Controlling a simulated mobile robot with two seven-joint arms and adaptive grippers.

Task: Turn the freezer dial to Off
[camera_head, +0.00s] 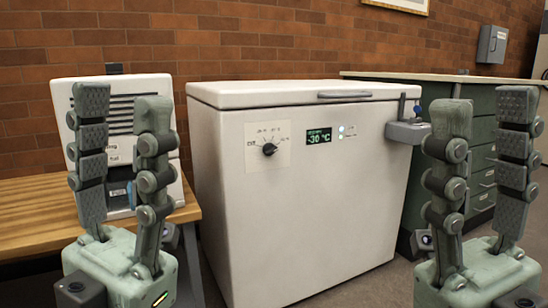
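The white chest freezer (300,210) stands in the middle with its lid closed. Its black dial (269,149) sits on a pale plate at the upper left of the front; the small markings around it are hard to read, and the knob appears to point left. A lit display (319,136) to the right of the dial reads about -30 °C. My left gripper (122,98) is raised in front and to the left of the freezer, open and empty. My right gripper (483,105) is raised to the right of the freezer front, open and empty. Neither touches the dial.
A wooden bench (40,228) with a white vented device (120,110) is at left, partly behind my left gripper. A grey latch (407,132) juts from the freezer's right edge. Green drawers (482,165) stand at right. The space before the dial is clear.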

